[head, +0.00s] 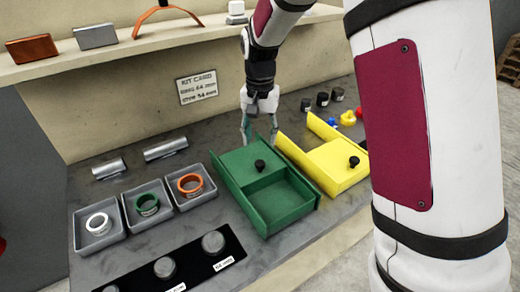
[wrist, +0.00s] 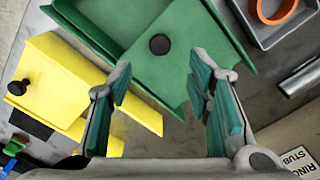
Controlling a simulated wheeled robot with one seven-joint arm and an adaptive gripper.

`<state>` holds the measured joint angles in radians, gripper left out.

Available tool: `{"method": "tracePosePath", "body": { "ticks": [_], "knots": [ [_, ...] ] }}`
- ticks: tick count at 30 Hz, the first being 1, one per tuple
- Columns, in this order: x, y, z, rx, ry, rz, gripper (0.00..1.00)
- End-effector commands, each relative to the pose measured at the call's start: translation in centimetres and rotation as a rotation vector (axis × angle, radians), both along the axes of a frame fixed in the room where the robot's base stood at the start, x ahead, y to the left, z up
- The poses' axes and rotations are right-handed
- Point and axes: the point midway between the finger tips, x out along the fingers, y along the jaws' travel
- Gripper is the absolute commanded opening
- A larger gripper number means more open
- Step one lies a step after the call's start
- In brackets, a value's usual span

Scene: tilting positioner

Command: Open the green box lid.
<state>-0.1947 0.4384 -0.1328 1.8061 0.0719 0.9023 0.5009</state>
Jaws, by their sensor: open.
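The green box (head: 291,208) sits on the grey bench in the middle of the head view. Its flat green lid (head: 238,166) carries a black knob (head: 260,165) and covers the rear part. A recessed area shows at the front of the box. My gripper (head: 260,136) points down at the box's rear edge, behind the knob, with its fingers apart and empty. In the wrist view the knob (wrist: 160,44) stands beyond the open fingertips (wrist: 160,80), roughly centred between them. The gripper appears apart from the knob; its exact height above the lid is hard to tell.
A yellow box (head: 335,167) with a black knob stands close to the right. Grey trays with rings (head: 143,210) stand to the left. A black strip with grey discs (head: 165,268) lies at the front. A shelf (head: 110,52) runs along the back.

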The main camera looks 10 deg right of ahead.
Motion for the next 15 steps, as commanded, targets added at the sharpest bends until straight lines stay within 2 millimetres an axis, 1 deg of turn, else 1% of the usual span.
{"method": "tracePosePath", "body": {
  "ticks": [1,3,6,10,15],
  "knots": [
    [0.1,0.0,0.9,0.0,-0.004,0.0,0.46],
    [0.1,0.0,1.8,0.0,-0.003,0.0,0.46],
    [0.0,0.0,2.6,0.0,-0.001,0.0,0.46],
    [0.0,0.0,3.0,0.0,-0.001,0.0,0.46],
    [0.0,0.0,3.1,-0.001,0.0,0.0,0.46]
  ]
}}
